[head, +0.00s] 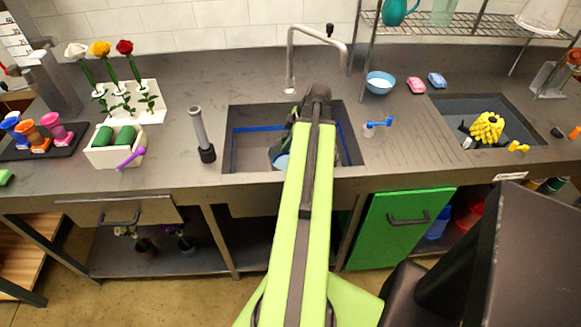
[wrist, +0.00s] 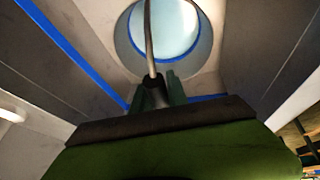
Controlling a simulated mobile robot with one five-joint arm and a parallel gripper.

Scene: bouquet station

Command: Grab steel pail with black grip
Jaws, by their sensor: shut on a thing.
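The steel pail (head: 279,155) is in the left sink basin in the head view, mostly hidden behind my arm. In the wrist view the pail (wrist: 204,50) shows as a round grey wall around a pale blue inside. Its thin handle runs across the opening to a dark grip between my fingers. My gripper (wrist: 156,92) is shut on this grip. In the head view the fingertips are hidden by my arm. I cannot tell whether the pail touches the basin floor.
The sink basin (head: 243,158) has a blue line along its inner walls, and a faucet (head: 291,65) stands behind it. A grey cylinder with a black end (head: 202,135) stands left of it. A blue bowl (head: 380,83) and a small blue object (head: 377,125) are right.

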